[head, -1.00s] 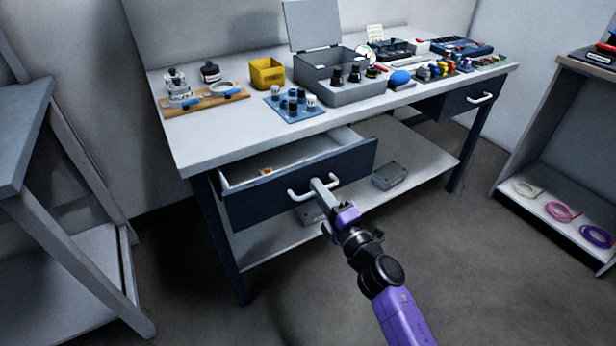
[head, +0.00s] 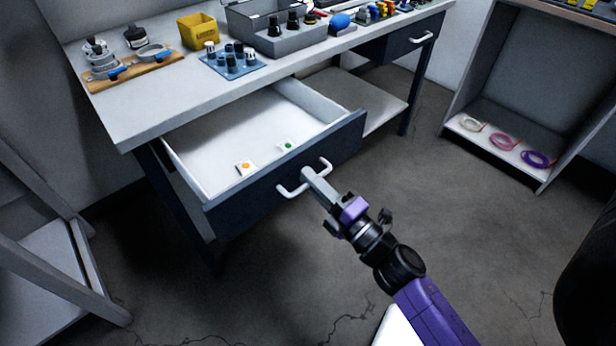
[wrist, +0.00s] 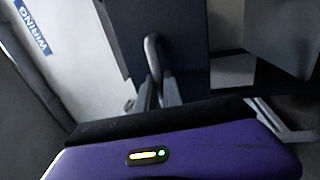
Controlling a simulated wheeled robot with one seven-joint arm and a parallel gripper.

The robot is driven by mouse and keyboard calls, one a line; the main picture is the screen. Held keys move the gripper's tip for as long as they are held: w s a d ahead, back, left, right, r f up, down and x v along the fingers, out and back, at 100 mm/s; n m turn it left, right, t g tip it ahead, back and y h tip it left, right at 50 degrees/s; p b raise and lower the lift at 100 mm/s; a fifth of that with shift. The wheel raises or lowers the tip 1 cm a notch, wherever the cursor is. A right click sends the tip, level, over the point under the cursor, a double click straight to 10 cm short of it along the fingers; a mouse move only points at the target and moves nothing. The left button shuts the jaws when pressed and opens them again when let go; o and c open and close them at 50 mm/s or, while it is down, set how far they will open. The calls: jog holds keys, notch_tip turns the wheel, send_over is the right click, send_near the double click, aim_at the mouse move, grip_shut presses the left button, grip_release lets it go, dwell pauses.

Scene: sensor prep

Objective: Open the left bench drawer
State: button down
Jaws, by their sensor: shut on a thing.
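The left bench drawer (head: 295,175) is pulled well out from under the bench top in the head view. Its front is dark blue and its inside is white. Two small white items lie in it, one with an orange mark (head: 244,168) and one with a green mark (head: 286,146). The pale bar handle (head: 290,191) is on the drawer front. My gripper (head: 310,178) is shut on this handle, with the arm reaching in from the lower right. In the wrist view the handle (wrist: 152,55) shows between the jaws, partly hidden by my purple gripper body.
The bench top (head: 140,115) holds a wooden tray (head: 160,66), a yellow bin (head: 198,32), a blue mat and a grey box. The right drawer (head: 400,45) looks shut. A shelf unit with several rings stands right. Floor in front of the drawer is clear.

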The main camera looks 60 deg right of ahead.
jog(key=c, duration=1.8)
grip_release()
jog(key=shift+o, duration=0.2)
jog(key=v, duration=0.7)
jog(key=shift+s, duration=0.35)
jog(key=shift+a+f, duration=0.1)
jog(key=shift+a, duration=0.05)
